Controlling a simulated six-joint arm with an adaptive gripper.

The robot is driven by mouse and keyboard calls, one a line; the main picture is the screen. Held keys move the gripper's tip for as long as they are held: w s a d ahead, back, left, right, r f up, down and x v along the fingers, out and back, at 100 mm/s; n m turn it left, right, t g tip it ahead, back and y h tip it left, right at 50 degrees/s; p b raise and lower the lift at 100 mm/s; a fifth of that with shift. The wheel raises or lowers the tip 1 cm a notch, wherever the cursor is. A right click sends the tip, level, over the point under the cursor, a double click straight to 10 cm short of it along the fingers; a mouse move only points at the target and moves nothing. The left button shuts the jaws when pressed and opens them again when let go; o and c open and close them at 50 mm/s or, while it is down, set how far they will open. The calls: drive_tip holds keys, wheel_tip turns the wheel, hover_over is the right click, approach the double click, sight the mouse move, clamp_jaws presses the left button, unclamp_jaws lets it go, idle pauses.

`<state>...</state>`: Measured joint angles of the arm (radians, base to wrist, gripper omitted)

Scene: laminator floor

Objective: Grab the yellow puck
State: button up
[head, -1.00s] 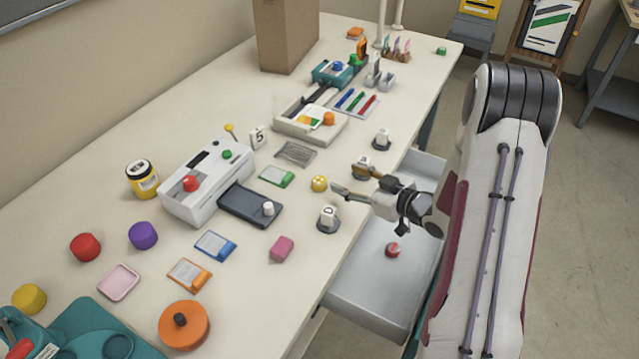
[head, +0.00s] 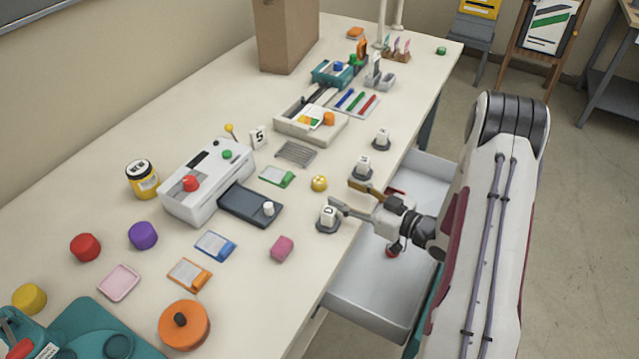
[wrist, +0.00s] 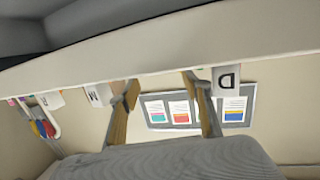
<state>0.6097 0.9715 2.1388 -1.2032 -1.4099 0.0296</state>
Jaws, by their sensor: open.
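The yellow puck (head: 29,298) lies on the table at the far left front in the head view, left of the pink tray and behind the teal mat. It does not show in the wrist view. My gripper (head: 341,193) is open and empty over the table's right edge, far to the right of the puck. Its fingers point left, close to the white block marked D. In the wrist view my gripper (wrist: 160,84) shows two spread fingers with nothing between them.
A red puck (head: 85,247) and a purple puck (head: 143,235) lie near the yellow one. An orange disc (head: 184,325) is at the front. The white laminator (head: 208,180) and a small yellow ball (head: 319,183) stand between. An open drawer (head: 375,295) juts out below my gripper.

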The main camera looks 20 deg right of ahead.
sight(325, 185)
drive_tip(key=shift+x, duration=1.15)
drive_tip(key=shift+x, duration=2.65)
drive_tip(key=shift+s, duration=0.1)
drive_tip(key=c, duration=1.1)
